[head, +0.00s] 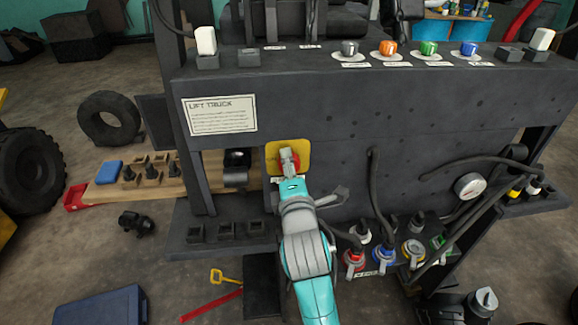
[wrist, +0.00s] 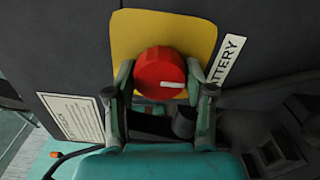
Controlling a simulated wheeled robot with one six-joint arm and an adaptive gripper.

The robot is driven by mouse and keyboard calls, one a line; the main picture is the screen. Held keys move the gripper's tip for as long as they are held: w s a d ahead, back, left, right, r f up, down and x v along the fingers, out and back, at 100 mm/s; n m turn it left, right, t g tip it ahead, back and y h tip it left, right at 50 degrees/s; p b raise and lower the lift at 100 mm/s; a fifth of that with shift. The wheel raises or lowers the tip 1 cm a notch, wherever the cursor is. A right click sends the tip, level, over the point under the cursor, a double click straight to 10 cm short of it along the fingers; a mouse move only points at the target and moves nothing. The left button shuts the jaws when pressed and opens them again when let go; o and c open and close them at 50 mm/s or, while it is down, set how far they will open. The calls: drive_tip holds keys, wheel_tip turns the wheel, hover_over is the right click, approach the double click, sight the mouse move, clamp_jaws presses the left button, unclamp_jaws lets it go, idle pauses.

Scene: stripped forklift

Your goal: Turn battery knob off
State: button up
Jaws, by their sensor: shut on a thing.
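The battery knob (wrist: 158,70) is round and red, with a white line pointing right and slightly down in the wrist view. It sits on a yellow plate (wrist: 190,27) beside a white label (wrist: 227,60) reading BATTERY. My gripper (wrist: 165,88) is shut on the knob, one finger on each side. In the head view the yellow plate (head: 273,152) is on the dark front panel, and my gripper (head: 290,166) reaches it from below, hiding most of the knob.
The LIFT TRUCK sign (head: 220,115) is left of the plate. A black hose (head: 375,195) and a gauge (head: 469,187) are to the right. Coloured connectors (head: 384,256) stand on the lower ledge beside my arm. Several coloured knobs (head: 388,48) line the top.

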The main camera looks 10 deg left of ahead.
drive_tip(key=o, duration=1.2)
drive_tip(key=shift+c, duration=0.2)
drive_tip(key=v, duration=1.2)
